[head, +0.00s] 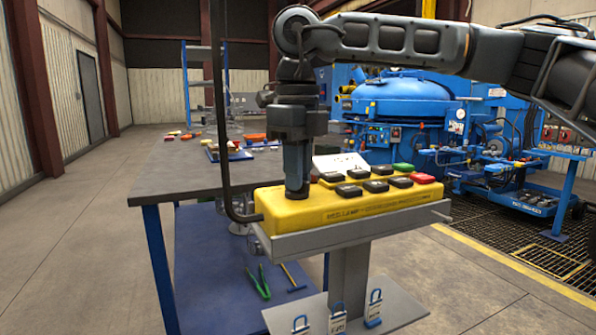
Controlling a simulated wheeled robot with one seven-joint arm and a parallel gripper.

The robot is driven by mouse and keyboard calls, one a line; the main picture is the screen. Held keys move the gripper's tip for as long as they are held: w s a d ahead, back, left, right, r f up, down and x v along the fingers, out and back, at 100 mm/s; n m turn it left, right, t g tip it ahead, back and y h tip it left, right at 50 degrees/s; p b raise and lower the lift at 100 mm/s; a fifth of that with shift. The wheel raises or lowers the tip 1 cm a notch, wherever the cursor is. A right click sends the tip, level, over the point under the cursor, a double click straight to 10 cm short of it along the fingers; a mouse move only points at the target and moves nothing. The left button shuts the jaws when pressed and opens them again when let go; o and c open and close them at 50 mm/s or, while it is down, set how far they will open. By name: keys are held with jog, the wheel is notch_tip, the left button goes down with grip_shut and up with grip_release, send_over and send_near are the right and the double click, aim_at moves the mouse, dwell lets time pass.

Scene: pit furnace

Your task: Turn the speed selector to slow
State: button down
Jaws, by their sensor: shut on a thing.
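A yellow control box (335,206) lies on a grey stand, with black, green and red push buttons on its top. My gripper (297,180) points straight down onto the left end of the box. It is shut on the speed selector (297,193), a dark knob of which only the lower part shows at the box top. My fingers hide the rest of the knob. Its pointer and any slow or fast marks cannot be made out from here.
A grey-topped bench (185,165) with a blue lower shelf stands behind at left. A dark bent pipe (222,130) rises close to the left of my gripper. A small white card (340,162) stands behind the buttons. A large blue furnace (400,100) is at the back right.

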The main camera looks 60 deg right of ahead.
jog(key=c, duration=1.1)
grip_release()
jog(key=shift+c, duration=0.2)
notch_tip(320, 180, up, 8)
jog(key=p, duration=0.5)
jog(key=shift+f, duration=0.1)
